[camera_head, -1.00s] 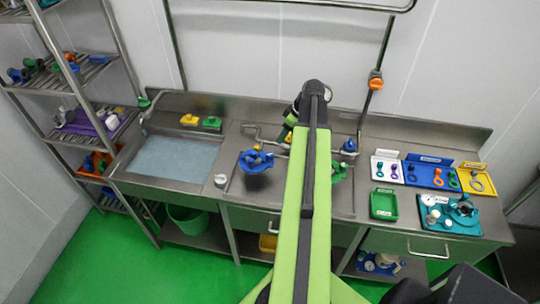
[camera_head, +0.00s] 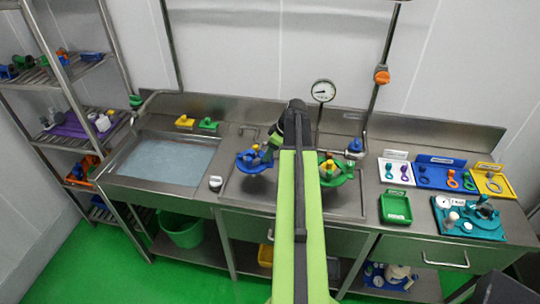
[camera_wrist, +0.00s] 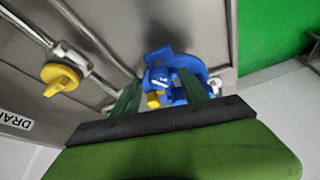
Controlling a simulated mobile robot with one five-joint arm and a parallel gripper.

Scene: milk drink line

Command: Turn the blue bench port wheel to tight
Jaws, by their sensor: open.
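A blue port fitting (camera_head: 248,163) with a yellow part stands on the steel bench, left of my arm. It also shows in the wrist view (camera_wrist: 180,65), with a blue wheel-like part facing the camera and a small yellow piece beside it. My gripper (camera_wrist: 162,92) is open, with its two green fingers on either side of the fitting's near part. I cannot tell whether the fingers touch it. In the head view my gripper (camera_head: 268,151) is beside the blue fitting, at its upper right, partly hiding it.
A green port fitting (camera_head: 338,178) stands just right of my arm. A yellow valve knob (camera_wrist: 60,77) sits on a pipe near a DRAIN label (camera_wrist: 14,121). A sink (camera_head: 165,160) is at left. A pressure gauge (camera_head: 323,90) stands behind; trays and a teal fixture (camera_head: 470,220) are at right.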

